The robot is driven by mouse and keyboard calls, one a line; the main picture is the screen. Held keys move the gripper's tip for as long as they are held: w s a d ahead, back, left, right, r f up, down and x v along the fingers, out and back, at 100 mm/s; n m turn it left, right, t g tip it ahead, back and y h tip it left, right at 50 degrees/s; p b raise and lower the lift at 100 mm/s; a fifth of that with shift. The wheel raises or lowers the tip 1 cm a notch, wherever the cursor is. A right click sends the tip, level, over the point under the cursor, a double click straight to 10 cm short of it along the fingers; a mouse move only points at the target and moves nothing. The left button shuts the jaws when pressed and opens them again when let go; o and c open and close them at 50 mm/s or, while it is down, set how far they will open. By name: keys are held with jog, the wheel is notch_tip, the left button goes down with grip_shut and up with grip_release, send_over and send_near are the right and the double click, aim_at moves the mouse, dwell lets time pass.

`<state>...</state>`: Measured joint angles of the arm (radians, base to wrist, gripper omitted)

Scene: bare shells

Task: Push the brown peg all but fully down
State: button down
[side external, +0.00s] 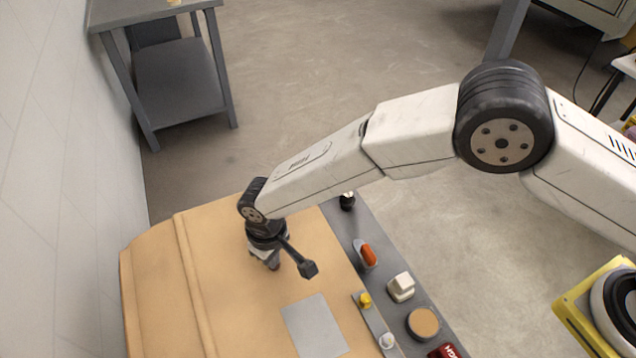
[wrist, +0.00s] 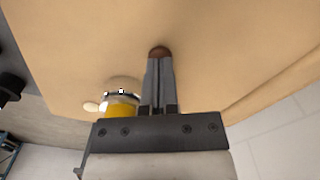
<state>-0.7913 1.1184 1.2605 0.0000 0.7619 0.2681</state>
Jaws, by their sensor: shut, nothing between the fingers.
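The brown peg (wrist: 159,51) shows in the wrist view as a small rounded brown top just beyond my fingertips, against the tan worktop. My gripper (wrist: 159,62) is shut with its fingers together and nothing between them. Its tips are at the peg's top or very close to it; I cannot tell whether they touch. In the side view my gripper (side external: 271,263) points down over the tan worktop (side external: 225,290). The peg is hidden there behind the gripper. How far the peg stands out of the surface is not clear.
A yellow cylinder with a metal rim (wrist: 121,107) stands left of my fingers in the wrist view. Right of the worktop runs a grey strip with an orange switch (side external: 368,254), a white block (side external: 401,287) and a tan disc (side external: 424,323). A light grey plate (side external: 314,326) lies nearer.

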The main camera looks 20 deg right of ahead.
jog(key=shift+f, duration=0.25)
jog(key=shift+r, duration=0.15)
jog(key=shift+r, duration=3.4)
